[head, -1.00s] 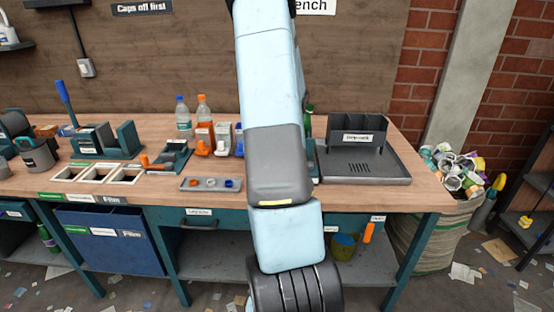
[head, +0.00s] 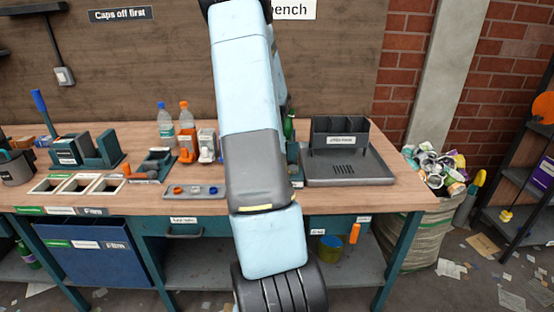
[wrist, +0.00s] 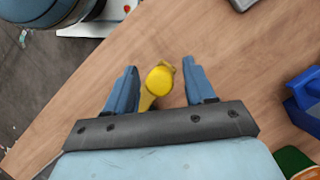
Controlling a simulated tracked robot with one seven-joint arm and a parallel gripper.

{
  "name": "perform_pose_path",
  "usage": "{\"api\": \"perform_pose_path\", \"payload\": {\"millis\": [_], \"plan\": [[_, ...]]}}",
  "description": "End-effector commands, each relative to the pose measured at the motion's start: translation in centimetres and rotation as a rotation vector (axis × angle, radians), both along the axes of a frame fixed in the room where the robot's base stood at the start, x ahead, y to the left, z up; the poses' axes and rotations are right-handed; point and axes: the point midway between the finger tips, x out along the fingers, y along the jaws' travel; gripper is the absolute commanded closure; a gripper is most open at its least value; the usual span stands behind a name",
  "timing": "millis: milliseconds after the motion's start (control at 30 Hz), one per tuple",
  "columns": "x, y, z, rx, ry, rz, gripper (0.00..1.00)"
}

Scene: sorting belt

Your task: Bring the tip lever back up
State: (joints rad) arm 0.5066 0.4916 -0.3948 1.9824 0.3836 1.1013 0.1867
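In the wrist view, a yellow round-ended piece (wrist: 160,79) with a short yellow stem stands between the two blue fingers of my gripper (wrist: 161,72). It looks like a lever knob, but I cannot tell for sure that it is the tip lever. The fingers are apart, with a gap visible on each side of the yellow end. The stem's lower part is hidden behind the gripper's dark crossbar. In the head view my arm covers the middle of the bench, and neither my gripper nor the yellow piece can be made out.
The wooden bench (head: 400,196) carries a grey tray with dividers (head: 350,174), bottles and a blue-handled lever (head: 39,101). In the wrist view, blue bins (wrist: 306,95) stand at the right, and the bench edge runs along the left. A full sack (head: 425,235) stands right of the bench.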

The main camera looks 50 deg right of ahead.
Motion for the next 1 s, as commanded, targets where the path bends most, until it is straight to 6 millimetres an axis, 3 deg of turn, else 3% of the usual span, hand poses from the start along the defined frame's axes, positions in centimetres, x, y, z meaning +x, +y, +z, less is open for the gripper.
{"api": "perform_pose_path", "payload": {"millis": [367, 1000], "plan": [[0.1, -0.3, 0.8, 0.002, -0.002, -0.001, 0.46], [1.2, -4.6, 11.1, -0.001, -0.002, -0.002, 0.46]]}}
